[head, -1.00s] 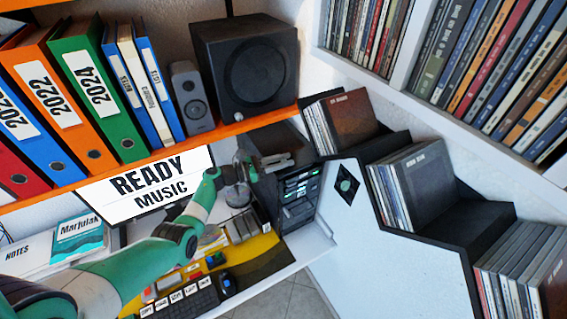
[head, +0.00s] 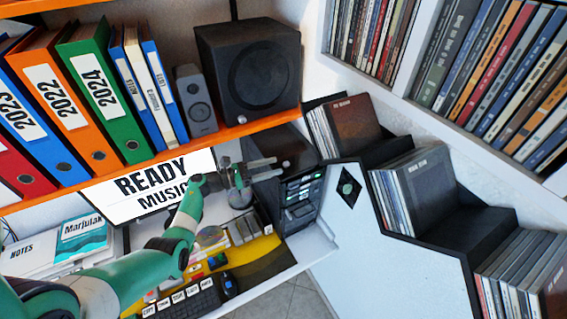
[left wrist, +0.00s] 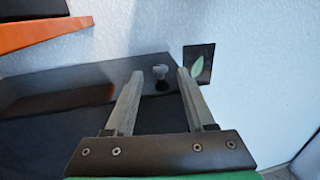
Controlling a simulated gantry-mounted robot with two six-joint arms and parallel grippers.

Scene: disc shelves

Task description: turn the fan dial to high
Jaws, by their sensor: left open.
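A black computer case (head: 291,148) stands at the right end of the desk, below the orange shelf. In the left wrist view its dark top (left wrist: 60,85) bears a small round grey-black knob (left wrist: 160,76), which looks like the fan dial. My left gripper (head: 283,167) is open, its fingers pointing right toward the case top. In the left wrist view the knob appears between the two fingertips, with gaps on both sides; I see no contact. The dial's marks are too small to read. My right gripper is not in view.
The orange shelf (head: 155,158) with binders and a black speaker (head: 250,65) hangs just above the left arm. A monitor (head: 150,185) stands behind the arm. A white panel (head: 385,245) and stepped disc racks lie to the right.

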